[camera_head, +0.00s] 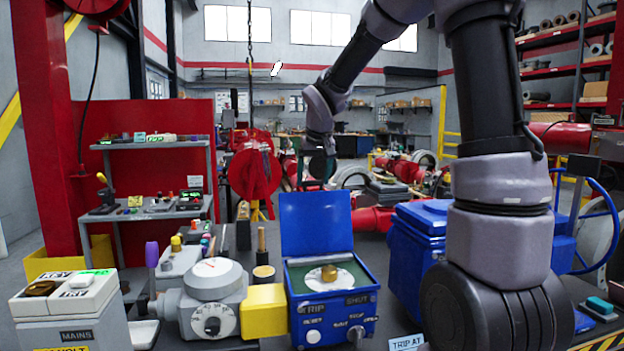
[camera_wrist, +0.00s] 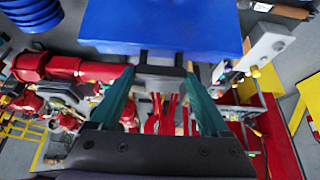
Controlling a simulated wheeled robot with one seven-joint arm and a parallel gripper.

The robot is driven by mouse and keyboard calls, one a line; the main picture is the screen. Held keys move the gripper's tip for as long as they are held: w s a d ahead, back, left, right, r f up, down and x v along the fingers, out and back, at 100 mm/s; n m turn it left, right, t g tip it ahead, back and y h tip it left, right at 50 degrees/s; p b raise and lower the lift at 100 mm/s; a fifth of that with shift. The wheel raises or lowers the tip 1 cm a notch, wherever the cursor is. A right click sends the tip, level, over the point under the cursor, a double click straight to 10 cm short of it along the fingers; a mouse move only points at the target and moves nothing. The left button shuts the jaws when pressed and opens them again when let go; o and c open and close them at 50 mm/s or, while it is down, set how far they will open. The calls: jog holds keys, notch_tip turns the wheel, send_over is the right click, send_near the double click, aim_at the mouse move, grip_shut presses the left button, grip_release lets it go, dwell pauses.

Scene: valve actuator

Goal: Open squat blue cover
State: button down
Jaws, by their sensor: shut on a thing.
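The blue cover (camera_head: 316,222) stands upright at the back of a blue box (camera_head: 333,318). The box's green inner panel with a brass knob (camera_head: 329,272) shows, and TRIP and SHUT are marked on its front. My gripper (camera_head: 318,172) is at the cover's top edge, with its teal fingers pointing down. In the wrist view my gripper (camera_wrist: 160,72) is shut on a dark piece at the edge of the blue cover (camera_wrist: 165,22). The exact contact is small and partly hidden.
A grey dial unit (camera_head: 208,300) and a yellow block (camera_head: 264,311) stand left of the box. A second blue box (camera_head: 416,250) is at its right, partly behind my arm. A grey MAINS box (camera_head: 75,330) is at the front left.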

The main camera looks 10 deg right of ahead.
jog(key=s+r+t, duration=0.1)
jog(key=s, duration=0.5)
jog(key=shift+t, duration=0.3)
grip_release()
jog(key=shift+r, duration=0.15)
jog(key=v, duration=1)
jog(key=shift+s+r, duration=0.2)
jog(key=shift+s, duration=0.05)
